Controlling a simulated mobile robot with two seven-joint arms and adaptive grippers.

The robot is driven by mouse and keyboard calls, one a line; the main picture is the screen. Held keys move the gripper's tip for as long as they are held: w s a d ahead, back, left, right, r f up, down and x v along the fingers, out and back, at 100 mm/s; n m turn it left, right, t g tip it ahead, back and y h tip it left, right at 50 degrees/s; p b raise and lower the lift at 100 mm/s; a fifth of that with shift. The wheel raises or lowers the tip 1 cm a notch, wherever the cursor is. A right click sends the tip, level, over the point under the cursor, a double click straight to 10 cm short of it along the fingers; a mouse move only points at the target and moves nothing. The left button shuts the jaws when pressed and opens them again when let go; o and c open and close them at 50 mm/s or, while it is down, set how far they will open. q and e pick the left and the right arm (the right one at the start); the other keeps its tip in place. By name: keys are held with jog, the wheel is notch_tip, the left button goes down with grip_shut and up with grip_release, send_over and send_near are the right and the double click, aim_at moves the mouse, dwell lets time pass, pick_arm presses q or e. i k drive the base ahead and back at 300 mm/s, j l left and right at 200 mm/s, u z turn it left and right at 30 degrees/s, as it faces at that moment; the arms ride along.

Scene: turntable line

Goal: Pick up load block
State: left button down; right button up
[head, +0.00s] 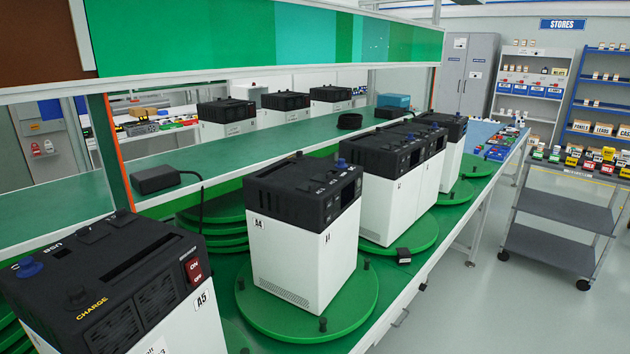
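No thing in the head view is labelled as the load block. A black box-shaped block (155,179) with a black cable lies on the green upper shelf at left. A smaller black block (403,256) sits at the bench's front edge, beside a turntable. I cannot tell which of these, if either, is the load block. Neither of my grippers is in view.
White units with black tops stand on green turntables; the nearest are unit A5 (116,291) and unit A4 (302,232). The green shelf (262,147) runs behind them. A grey cart (565,215) stands at right, with open floor (470,310) before it.

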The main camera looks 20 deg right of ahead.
aim_at(597, 159)
jog(key=i+l+z, duration=0.1)
jog(key=l+z, duration=0.25)
jog(key=i+l+z, duration=0.15)
jog(key=z, duration=0.2)
jog(key=i+l+z, duration=0.2)
jog(key=l+z, duration=0.2)
jog(key=i+l+z, duration=0.45)
jog(key=i+z, duration=0.3)
jog(key=i+l+z, duration=0.1)
jog(key=i+z, duration=0.25)
jog(key=i, duration=1.6)
jog(key=i+l+u, duration=0.1)
jog(key=i, duration=0.35)
jog(key=i+l+u, duration=0.1)
jog(key=i, duration=0.4)
